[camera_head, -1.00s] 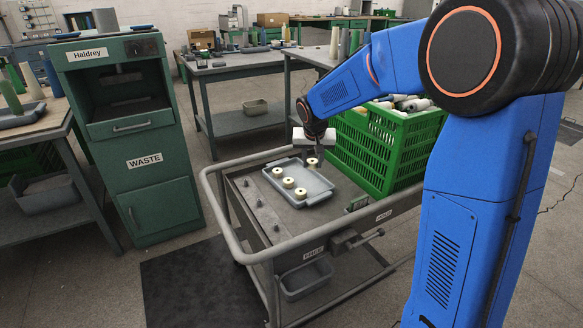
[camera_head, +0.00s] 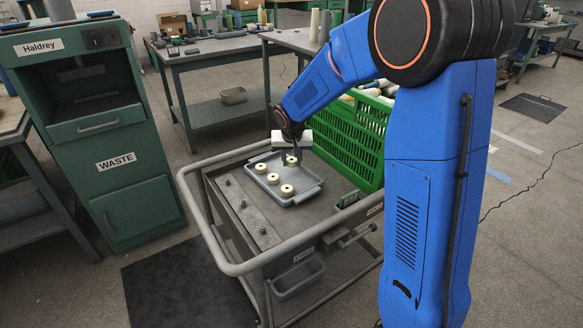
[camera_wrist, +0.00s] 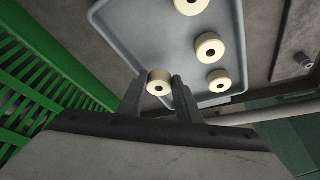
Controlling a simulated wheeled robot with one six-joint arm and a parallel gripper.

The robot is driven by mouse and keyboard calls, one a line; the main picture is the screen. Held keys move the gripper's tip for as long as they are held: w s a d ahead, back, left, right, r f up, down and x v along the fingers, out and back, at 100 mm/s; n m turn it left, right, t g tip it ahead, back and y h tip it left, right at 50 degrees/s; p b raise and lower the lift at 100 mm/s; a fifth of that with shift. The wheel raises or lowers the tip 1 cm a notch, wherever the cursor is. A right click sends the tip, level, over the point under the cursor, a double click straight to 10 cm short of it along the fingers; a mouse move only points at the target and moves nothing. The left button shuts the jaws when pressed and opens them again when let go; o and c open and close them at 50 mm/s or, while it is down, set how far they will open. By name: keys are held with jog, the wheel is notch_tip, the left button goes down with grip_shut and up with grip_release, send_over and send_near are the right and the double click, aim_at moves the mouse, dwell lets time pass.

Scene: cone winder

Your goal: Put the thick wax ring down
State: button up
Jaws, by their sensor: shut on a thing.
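My gripper (camera_wrist: 157,98) is shut on a pale cream wax ring (camera_wrist: 159,82), which sits between its two dark fingers in the wrist view. In the head view the held ring (camera_head: 291,160) shows just below my gripper, at the far right part of the grey tray (camera_head: 311,191). Whether it touches the tray floor I cannot tell. Three similar rings stand apart in the tray: a back left one (camera_head: 260,168), a middle one (camera_head: 273,179) and a front one (camera_head: 287,190). In the wrist view they lie above and right of the held ring.
The tray lies on a grey trolley (camera_head: 235,222) with a raised rail. A green crate (camera_head: 345,140) stands close behind and right of the tray, and beside my gripper. Small pegs stand along the trolley's left side. A green waste cabinet (camera_head: 128,165) is at the left.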

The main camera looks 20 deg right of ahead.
aim_at(292, 166)
jog(key=shift+f, duration=1.5)
jog(key=shift+f, duration=0.15)
jog(key=o, duration=0.7)
jog(key=shift+o, duration=0.2)
jog(key=v, duration=1.2)
